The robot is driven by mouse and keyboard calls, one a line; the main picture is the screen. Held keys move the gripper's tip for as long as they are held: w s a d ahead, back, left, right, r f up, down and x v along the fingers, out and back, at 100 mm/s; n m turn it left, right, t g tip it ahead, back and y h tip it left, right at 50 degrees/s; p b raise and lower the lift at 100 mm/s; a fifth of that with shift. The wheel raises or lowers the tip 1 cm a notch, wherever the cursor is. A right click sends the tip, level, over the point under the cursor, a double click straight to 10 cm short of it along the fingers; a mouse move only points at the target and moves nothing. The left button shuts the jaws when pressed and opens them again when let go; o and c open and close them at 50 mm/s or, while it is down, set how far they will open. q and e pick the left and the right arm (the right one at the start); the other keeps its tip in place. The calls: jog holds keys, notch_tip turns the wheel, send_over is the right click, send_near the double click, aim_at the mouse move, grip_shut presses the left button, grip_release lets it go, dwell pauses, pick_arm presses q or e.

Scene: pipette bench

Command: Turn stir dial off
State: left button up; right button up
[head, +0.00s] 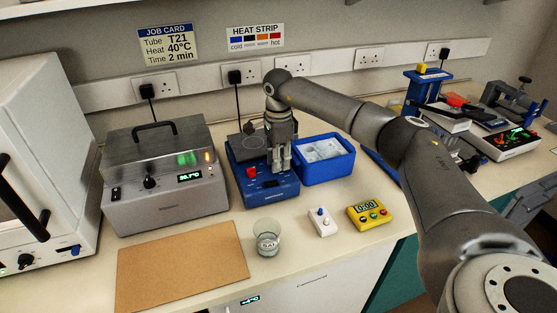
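A blue bench device (262,188) with a dark top plate stands at the middle of the bench. A red knob (251,172) is on its front left, and a small dark display is on its front. My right gripper (281,168) points down over the device's front right. Its fingers look close together, and their tips are at or just above the front panel. I cannot tell whether they touch anything; they hide that part of the panel, and no stir dial label can be read. My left gripper is not in view.
A grey heating box (165,205) with a black dial stands left of the device. A blue tub (326,172) stands close on its right. A glass beaker (267,240), a white switch box (322,222) and a yellow timer (370,214) stand in front. A brown board (182,268) lies front left.

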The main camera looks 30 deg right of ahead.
jog(key=o, duration=0.4)
notch_tip(320, 180, up, 12)
jog(key=shift+r, duration=0.1)
dwell(0.4)
dwell(0.5)
